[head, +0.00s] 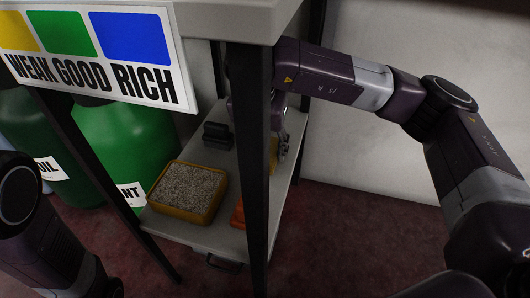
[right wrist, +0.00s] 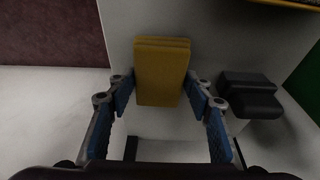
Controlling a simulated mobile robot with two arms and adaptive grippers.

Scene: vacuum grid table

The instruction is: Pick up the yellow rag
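The yellow rag (right wrist: 162,72) is a folded block lying on the light grey lower shelf. In the right wrist view it is between the two blue-padded fingers of my right gripper (right wrist: 160,92). The fingers are spread, one on each side of the rag, with a gap on the left and the right finger close to its edge; I cannot tell if that one touches. In the head view only a sliver of the rag (head: 273,152) shows beside the dark table leg, and my right gripper (head: 281,140) is partly hidden there. My left gripper is out of view.
A black block (right wrist: 250,95) lies right of the rag in the wrist view. The shelf (head: 218,238) also holds a yellow tray (head: 188,214) of grey granules and an orange item (head: 238,214). The dark table leg (head: 252,160) stands in front. Green containers (head: 108,140) are at left.

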